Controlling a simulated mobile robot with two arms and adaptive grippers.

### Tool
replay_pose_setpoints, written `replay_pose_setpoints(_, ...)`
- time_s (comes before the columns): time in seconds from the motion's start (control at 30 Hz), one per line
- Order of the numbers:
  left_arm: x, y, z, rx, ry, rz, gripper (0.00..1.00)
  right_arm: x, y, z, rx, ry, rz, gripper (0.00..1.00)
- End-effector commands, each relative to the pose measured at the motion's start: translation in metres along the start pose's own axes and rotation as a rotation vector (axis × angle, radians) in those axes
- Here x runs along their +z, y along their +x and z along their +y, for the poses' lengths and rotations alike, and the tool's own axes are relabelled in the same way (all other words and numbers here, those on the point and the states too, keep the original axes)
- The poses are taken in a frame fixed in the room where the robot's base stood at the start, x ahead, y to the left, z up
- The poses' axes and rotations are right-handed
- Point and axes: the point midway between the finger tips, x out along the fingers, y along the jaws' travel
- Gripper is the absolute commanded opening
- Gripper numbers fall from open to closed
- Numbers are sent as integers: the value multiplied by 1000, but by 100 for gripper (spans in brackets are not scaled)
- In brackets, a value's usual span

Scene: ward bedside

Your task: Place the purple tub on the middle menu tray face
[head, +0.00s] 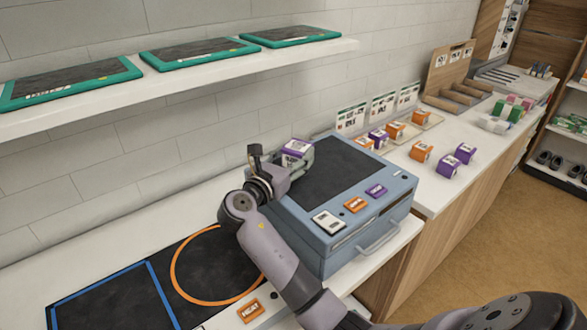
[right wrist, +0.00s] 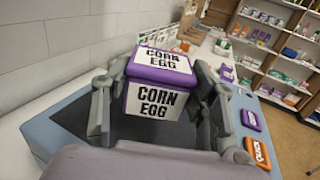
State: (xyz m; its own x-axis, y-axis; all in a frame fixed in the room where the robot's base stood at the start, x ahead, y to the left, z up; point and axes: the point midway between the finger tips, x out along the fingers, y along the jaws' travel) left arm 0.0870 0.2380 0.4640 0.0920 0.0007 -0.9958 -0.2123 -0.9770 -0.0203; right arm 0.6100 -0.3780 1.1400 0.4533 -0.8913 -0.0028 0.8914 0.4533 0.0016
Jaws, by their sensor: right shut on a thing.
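A purple tub (head: 297,148) with a white label is held by my right gripper (head: 293,163) above the blue case's dark top. In the right wrist view the tub (right wrist: 158,85) reads "CORN EGG" and sits between the two fingers, which press its sides. Three menu cards stand along the counter's back with pale trays before them; the middle menu card (head: 383,107) has tubs in front of it that partly hide its tray. My left gripper is not in view.
The blue case (head: 335,240) has a handle and orange and purple buttons. Orange tubs (head: 421,151) and purple tubs (head: 447,167) stand on the right counter. Three teal-framed panels (head: 195,52) lie on the wall shelf. A wooden rack (head: 447,75) stands farther back.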

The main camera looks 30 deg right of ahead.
Motion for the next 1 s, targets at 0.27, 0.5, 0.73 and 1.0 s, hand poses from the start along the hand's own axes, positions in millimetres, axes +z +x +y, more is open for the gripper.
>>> replay_pose_setpoints(0.27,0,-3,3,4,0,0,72,-36,0,0,1,-4,-2,19)
replay_pose_setpoints(0.5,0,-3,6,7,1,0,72,-44,0,0,2,1,-2,19)
replay_pose_setpoints(0.73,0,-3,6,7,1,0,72,-47,0,0,1,0,-1,19)
replay_pose_setpoints(1.0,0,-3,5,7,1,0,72,-47,0,0,1,0,0,71)
